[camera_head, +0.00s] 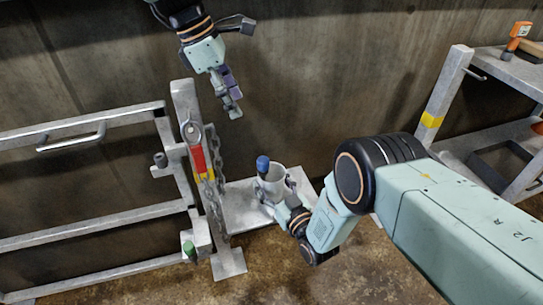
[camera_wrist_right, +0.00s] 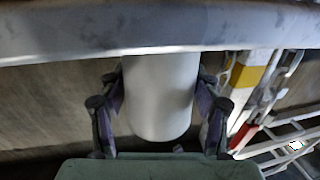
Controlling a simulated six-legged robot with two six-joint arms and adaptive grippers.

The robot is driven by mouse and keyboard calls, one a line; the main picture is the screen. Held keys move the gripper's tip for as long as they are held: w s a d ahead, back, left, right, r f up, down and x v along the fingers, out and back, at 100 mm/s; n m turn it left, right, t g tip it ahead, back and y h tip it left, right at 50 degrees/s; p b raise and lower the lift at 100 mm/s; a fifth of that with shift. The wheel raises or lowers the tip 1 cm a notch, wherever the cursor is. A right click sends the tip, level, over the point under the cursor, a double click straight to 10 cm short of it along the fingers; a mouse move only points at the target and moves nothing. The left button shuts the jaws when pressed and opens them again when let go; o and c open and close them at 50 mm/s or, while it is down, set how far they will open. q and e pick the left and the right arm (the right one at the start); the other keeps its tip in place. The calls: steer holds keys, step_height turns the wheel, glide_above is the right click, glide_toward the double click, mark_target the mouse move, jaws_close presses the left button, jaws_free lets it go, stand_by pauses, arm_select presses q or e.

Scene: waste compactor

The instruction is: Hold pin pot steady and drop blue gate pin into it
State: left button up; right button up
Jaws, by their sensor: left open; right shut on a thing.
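The pale pin pot (camera_head: 273,182) stands upright on a light grey shelf (camera_head: 240,208) beside the gate post. My right gripper (camera_head: 280,200) is shut on the pot; in the right wrist view the pot (camera_wrist_right: 161,95) sits between its two fingers (camera_wrist_right: 160,122). The blue gate pin (camera_head: 262,165) stands upright at the pot's left side, its blue head above the rim. Its lower end is hard to make out, so I cannot tell for sure how it sits in the pot. My left gripper (camera_head: 231,100) is open and empty, above and left of the pot.
A grey gate (camera_head: 85,125) with a post, a hanging chain (camera_head: 214,205) and a red-yellow tag (camera_head: 199,160) stands left of the pot. A green-topped pin (camera_head: 189,249) is low at the post. A metal bench (camera_head: 505,68) with an orange tool (camera_head: 518,32) stands right.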

steer(key=o, duration=1.2)
steer(key=v, duration=1.2)
